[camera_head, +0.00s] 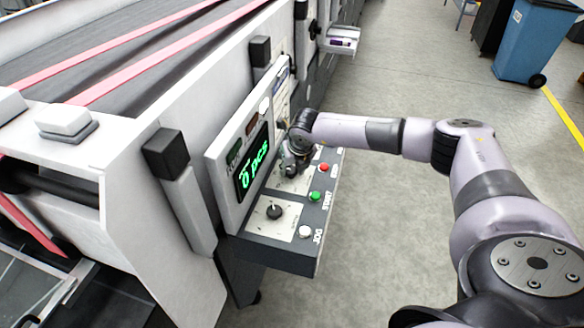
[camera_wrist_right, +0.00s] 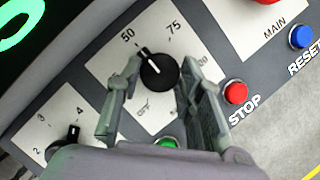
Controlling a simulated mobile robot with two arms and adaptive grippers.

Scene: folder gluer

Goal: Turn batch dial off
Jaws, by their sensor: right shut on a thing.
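The batch dial (camera_wrist_right: 160,70) is a round black knob on a white plate marked 50 and 75, with smaller lettering that is hard to read. Its white pointer mark faces up and left, near the 50. My right gripper (camera_wrist_right: 157,72) has one finger on each side of the knob and is shut on it. In the head view my right gripper (camera_head: 292,160) is down at the control panel and hides the dial. The green display (camera_head: 252,172) behind it reads 0 pcs. My left gripper is not in view.
A second black dial (camera_head: 274,212) sits nearer on the panel. A green button (camera_head: 315,196), a white JOG button (camera_head: 305,231) and a red STOP button (camera_wrist_right: 236,92) are close by. A blue RESET button (camera_wrist_right: 300,37) lies farther right. Open floor is right of the panel.

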